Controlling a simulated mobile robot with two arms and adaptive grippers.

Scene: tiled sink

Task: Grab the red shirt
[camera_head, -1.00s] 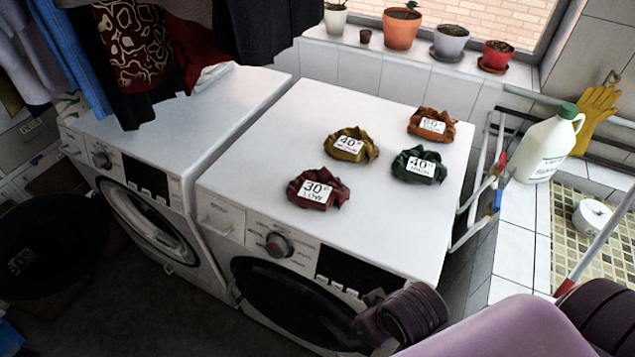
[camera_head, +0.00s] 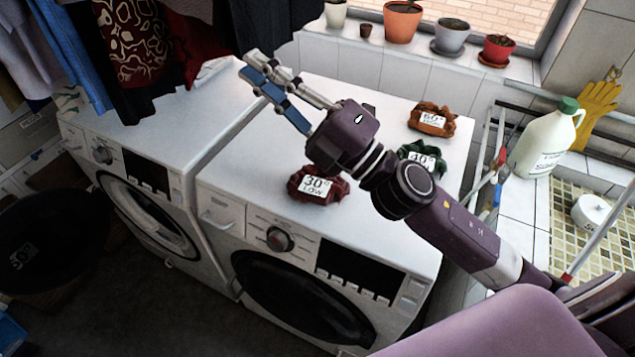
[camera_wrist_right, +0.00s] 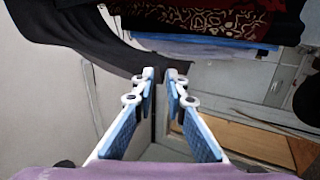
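A plain dark red garment (camera_head: 193,48), which looks like the red shirt, hangs at the top left of the head view among dark clothes. Beside it hangs a dark red cloth with a cream pattern (camera_head: 133,42). My right gripper (camera_head: 252,63) is open and empty over the washing machines, right of the red garment and apart from it. In the right wrist view, the two blue-padded fingers (camera_wrist_right: 160,76) point toward a dark hanging garment (camera_wrist_right: 85,35), with the patterned cloth (camera_wrist_right: 205,20) at the top. The plain red garment is not clear there. My left gripper is out of view.
Two white washing machines (camera_head: 185,115) stand side by side. Labelled cloth bundles, such as the red one (camera_head: 318,186), sit on the right machine under my arm. Potted plants (camera_head: 402,22) line the sill. A white jug (camera_head: 545,145) stands at the right.

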